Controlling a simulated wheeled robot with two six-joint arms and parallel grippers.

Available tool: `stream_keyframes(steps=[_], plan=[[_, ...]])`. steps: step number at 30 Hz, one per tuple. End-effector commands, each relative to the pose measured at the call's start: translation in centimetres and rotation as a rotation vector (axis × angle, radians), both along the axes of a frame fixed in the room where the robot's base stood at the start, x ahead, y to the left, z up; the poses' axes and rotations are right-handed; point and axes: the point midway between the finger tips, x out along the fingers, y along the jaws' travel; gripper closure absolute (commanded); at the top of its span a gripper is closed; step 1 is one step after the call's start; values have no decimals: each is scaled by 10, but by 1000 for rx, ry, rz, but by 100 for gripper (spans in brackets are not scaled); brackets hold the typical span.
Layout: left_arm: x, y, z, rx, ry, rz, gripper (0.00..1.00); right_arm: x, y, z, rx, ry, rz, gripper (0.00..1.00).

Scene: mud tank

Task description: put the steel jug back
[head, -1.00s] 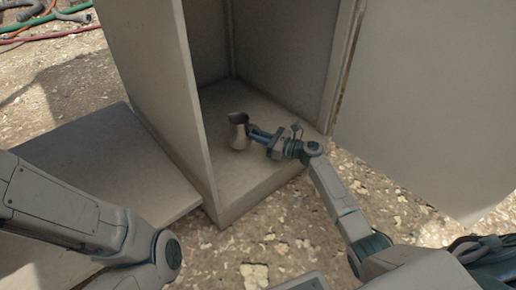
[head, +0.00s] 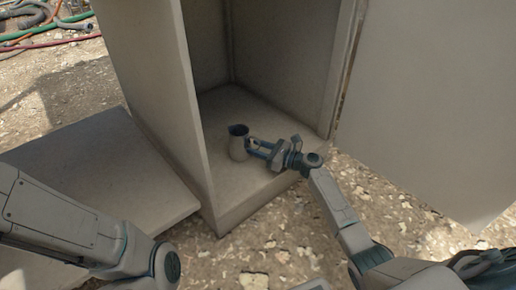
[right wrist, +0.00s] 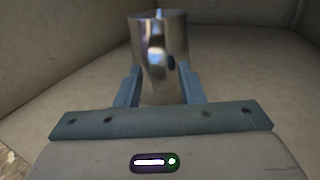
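The steel jug (head: 238,146) stands upright on the floor of the open cabinet, near its front left.
The cabinet (head: 172,95) has a wall close to the left of the jug, and its floor (head: 240,196) is otherwise bare. An open door panel (head: 430,100) stands at the right. A flat panel (head: 105,170) lies to the left. Hoses (head: 50,35) lie at the far left.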

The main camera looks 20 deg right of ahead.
Motion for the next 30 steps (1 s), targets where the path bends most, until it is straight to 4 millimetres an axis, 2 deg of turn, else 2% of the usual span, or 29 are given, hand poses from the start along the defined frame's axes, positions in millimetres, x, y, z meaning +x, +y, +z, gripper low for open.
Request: stream_keyframes(steps=[8,21,30], plan=[[0,0,7,0,0,0,74,-5,-5,4,-1,1,-1,65],[0,0,55,0,-2,4,74,-68,-64,5,-2,4,-1,65],[-1,0,63,-2,-3,6,74,-88,-81,2,-1,-1,0,65]])
